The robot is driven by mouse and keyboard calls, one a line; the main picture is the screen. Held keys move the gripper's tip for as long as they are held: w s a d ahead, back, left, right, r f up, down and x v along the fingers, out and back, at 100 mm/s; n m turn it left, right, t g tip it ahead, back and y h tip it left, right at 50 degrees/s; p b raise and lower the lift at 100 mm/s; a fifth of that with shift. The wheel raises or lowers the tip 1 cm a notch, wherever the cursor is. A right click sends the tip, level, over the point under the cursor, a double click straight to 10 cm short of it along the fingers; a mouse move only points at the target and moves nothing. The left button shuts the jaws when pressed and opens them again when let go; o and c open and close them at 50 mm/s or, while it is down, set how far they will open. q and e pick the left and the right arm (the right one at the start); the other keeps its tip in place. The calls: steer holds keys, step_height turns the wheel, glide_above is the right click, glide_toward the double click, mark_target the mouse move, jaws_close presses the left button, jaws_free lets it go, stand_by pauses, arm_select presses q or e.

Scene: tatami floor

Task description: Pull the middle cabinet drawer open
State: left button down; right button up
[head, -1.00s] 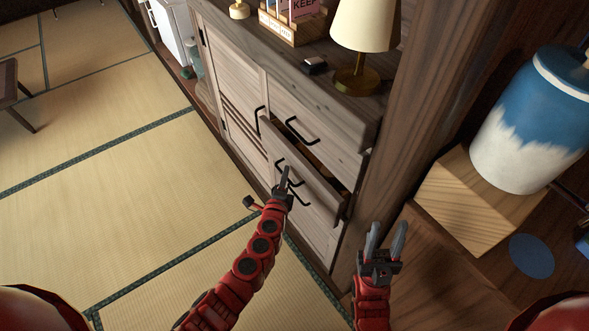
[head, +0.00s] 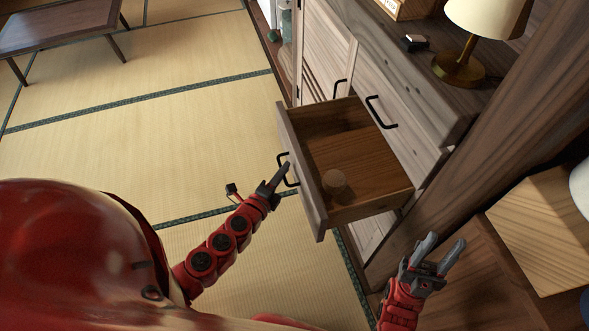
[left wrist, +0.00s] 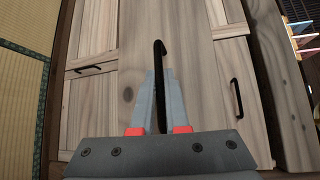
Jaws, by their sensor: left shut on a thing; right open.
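The middle drawer (head: 350,150) of the wooden cabinet (head: 405,100) stands well out from the cabinet front. My left gripper (head: 284,172) is shut on the drawer's black handle (head: 283,157) at the drawer's front. In the left wrist view the two fingers close around the black handle (left wrist: 158,50), against the wooden drawer front. My right gripper (head: 447,250) is open and empty, right of the drawer and near the wooden post.
The drawer above, with a black handle (head: 381,112), is shut. A lamp (head: 463,60) and a small black box (head: 414,42) stand on the cabinet top. A wooden block (head: 545,235) is at the right. Tatami floor (head: 150,165) is clear at the left, with a low table (head: 60,25) farther back.

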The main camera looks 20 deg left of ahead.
arm_select(q)
steer(key=shift+s+a, duration=0.15)
steer(key=shift+a, duration=0.1)
steer(key=c, duration=0.9)
jaws_free()
steer(key=shift+v, duration=3.75)
steer(key=shift+f, duration=0.1)
